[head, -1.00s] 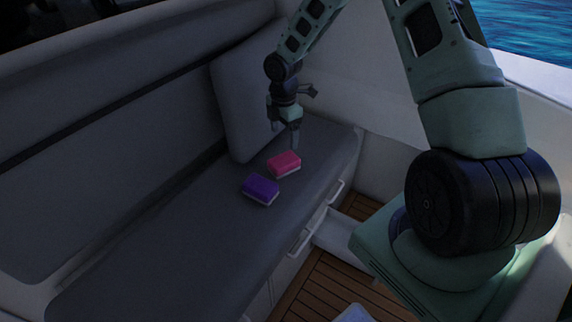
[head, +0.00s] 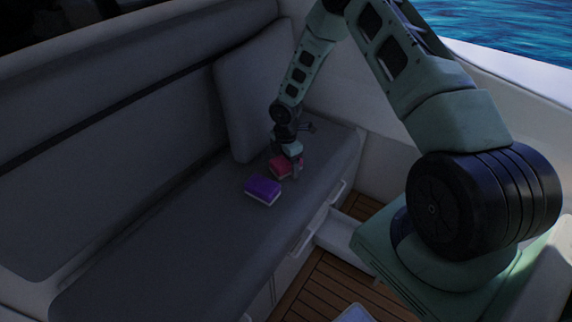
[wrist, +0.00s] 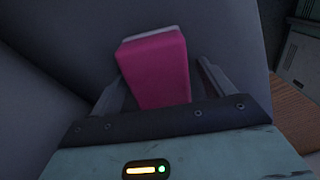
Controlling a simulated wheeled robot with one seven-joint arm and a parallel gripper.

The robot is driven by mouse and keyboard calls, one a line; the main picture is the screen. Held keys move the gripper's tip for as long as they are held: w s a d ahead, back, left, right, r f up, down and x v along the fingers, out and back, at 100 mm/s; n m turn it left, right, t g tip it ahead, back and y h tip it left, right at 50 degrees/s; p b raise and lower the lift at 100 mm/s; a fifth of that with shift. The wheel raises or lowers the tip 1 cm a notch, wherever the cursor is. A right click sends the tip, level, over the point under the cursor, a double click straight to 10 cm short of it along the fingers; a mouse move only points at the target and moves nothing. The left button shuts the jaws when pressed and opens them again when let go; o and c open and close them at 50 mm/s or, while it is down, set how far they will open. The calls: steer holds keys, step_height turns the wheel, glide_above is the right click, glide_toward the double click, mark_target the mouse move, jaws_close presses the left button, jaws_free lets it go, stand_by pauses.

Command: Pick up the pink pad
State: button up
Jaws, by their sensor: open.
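The pink pad (head: 279,167) lies on the grey bench seat, partly hidden behind my gripper in the head view. My gripper (head: 287,168) is low over the seat, pointing down at the pad. In the wrist view the pink pad (wrist: 157,70), with a pale layer along its far edge, shows between the two spread fingers of my gripper (wrist: 160,80). Gaps show on both sides of the pad near the fingertips, the wider one on the right. The pad's near end is hidden by the gripper body.
A purple pad (head: 262,189) lies on the bench seat (head: 200,235) just left of and nearer than the pink one. A grey cushion (head: 245,105) leans on the backrest behind my gripper. The seat is bare toward the lower left.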

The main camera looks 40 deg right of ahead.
steer(key=c, duration=1.2)
steer(key=shift+o, duration=0.2)
step_height(320, 180, up, 10)
steer(key=shift+r, duration=0.1)
steer(key=shift+o, duration=1)
